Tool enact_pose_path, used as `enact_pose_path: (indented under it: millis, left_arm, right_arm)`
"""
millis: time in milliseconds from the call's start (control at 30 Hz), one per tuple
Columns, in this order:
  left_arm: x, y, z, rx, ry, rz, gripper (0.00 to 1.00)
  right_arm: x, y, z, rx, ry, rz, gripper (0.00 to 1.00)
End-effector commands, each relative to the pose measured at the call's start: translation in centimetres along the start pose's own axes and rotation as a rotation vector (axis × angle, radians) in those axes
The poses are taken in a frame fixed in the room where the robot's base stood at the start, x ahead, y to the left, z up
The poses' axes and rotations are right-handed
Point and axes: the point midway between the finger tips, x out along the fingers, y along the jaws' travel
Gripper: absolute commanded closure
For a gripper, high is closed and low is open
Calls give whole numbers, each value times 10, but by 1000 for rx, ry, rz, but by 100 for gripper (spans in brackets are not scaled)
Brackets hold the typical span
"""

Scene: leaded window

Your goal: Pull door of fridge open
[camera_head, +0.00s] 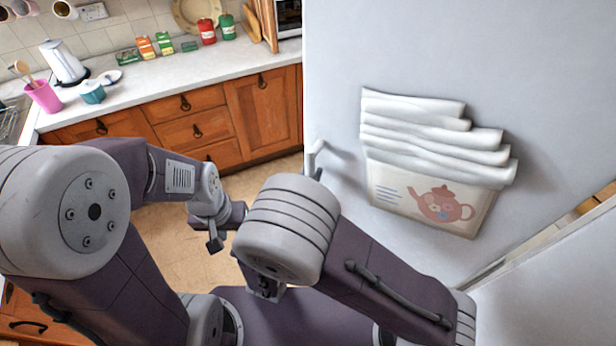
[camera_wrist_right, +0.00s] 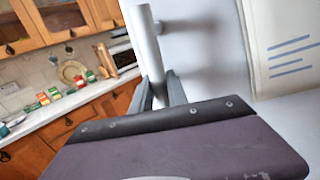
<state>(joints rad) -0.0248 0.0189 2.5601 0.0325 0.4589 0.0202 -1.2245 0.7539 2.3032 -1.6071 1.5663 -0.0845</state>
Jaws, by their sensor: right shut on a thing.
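The fridge door (camera_head: 400,45) is the broad pale grey panel on the right of the head view. Its grey bar handle (camera_head: 316,152) stands out near the door's left edge. The handle shows larger in the right wrist view (camera_wrist_right: 146,45). There my right gripper (camera_wrist_right: 160,92) has its dark fingers shut around the handle's lower part. In the head view my right arm hides most of that gripper and the handle's lower end. My left arm is bent at the left, with its wrist end above the floor, apart from the door; its fingers cannot be made out clearly.
A holder with folded white cloths and a teapot picture (camera_head: 430,200) hangs on the door. Wooden cabinets (camera_head: 265,105) and a white counter (camera_head: 180,75) with a kettle (camera_head: 65,62) and a pink cup (camera_head: 44,97) run behind. Some tan floor (camera_head: 165,225) is clear.

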Motion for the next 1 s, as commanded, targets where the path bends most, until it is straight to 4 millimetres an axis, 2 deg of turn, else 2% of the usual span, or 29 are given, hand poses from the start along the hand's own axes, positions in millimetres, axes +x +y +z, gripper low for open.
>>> enact_pose_path:
  millis: [600,633,700,1000]
  left_arm:
    - [0,0,0,0,0,0,64]
    - [0,0,0,0,0,0,64]
    - [0,0,0,0,0,0,64]
    - [0,0,0,0,0,0,64]
  right_arm:
    - [1,-1,3,2,-7,0,100]
    - [1,-1,3,2,-7,-1,72]
    - [1,-1,2,2,-6,-1,59]
    - [1,-1,1,0,-3,-1,59]
